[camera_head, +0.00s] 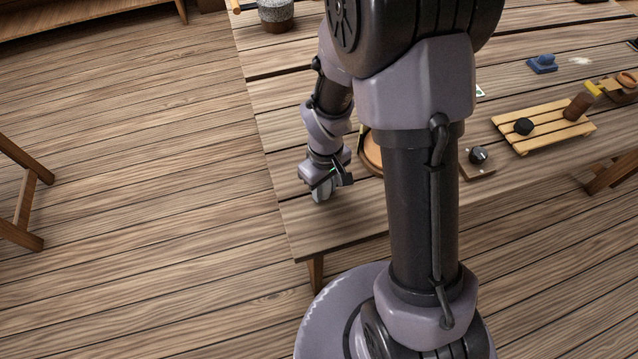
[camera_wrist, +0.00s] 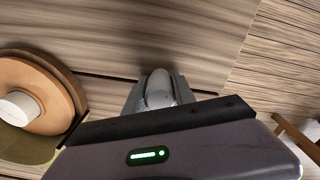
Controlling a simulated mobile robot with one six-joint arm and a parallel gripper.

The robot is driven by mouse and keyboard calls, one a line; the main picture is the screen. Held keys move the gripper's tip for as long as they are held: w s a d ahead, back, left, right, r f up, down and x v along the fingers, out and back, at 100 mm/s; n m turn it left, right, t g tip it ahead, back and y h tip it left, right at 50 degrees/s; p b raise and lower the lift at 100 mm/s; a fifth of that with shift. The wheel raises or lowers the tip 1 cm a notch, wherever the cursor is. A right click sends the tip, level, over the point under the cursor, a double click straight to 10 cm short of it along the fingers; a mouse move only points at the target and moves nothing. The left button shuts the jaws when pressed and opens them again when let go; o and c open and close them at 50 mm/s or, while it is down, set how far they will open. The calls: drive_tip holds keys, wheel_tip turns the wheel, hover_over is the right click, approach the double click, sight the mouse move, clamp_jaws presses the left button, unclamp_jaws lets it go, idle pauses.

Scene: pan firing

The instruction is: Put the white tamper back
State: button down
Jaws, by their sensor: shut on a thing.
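My gripper (camera_head: 323,186) is low over the front left part of the wooden table. In the wrist view my gripper (camera_wrist: 159,95) is shut on a pale grey-white rounded thing (camera_wrist: 158,88). It looks like the white tamper, but most of it is hidden by the fingers and palm. Whether it touches the table I cannot tell. A round wooden piece (camera_head: 371,158) lies to the right of the gripper, partly behind my arm. In the wrist view this wooden piece (camera_wrist: 66,84) is at the left, with a short white cylinder (camera_wrist: 18,107) on it.
A small board with a dark knob (camera_head: 478,155) and a slatted wooden stand (camera_head: 548,130) are at the right. A blue object (camera_head: 541,63) lies farther back. A grey pot (camera_head: 276,14) stands at the far left. Bare tabletop (camera_head: 285,110) lies beyond the gripper; the left edge is close.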

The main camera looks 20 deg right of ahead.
drive_tip(key=shift+s+d, duration=0.15)
drive_tip(key=c, duration=1)
unclamp_jaws()
drive_tip(key=shift+c, duration=0.2)
wheel_tip(320, 180, up, 13)
drive_tip(key=p, duration=0.5)
drive_tip(key=s+a+r+m+t+y, duration=0.1)
drive_tip(key=s+a+r+m+t, duration=0.1)
drive_tip(key=s+r, duration=0.4)
drive_tip(key=s+a+r+m+t+y, duration=0.1)
drive_tip(key=s+r+m, duration=0.5)
drive_tip(key=r, duration=0.7)
drive_tip(key=a+m+t, duration=0.1)
drive_tip(key=t, duration=0.1)
drive_tip(key=shift+s+t, duration=0.3)
drive_tip(key=shift+t, duration=0.1)
drive_tip(key=shift+f, duration=0.1)
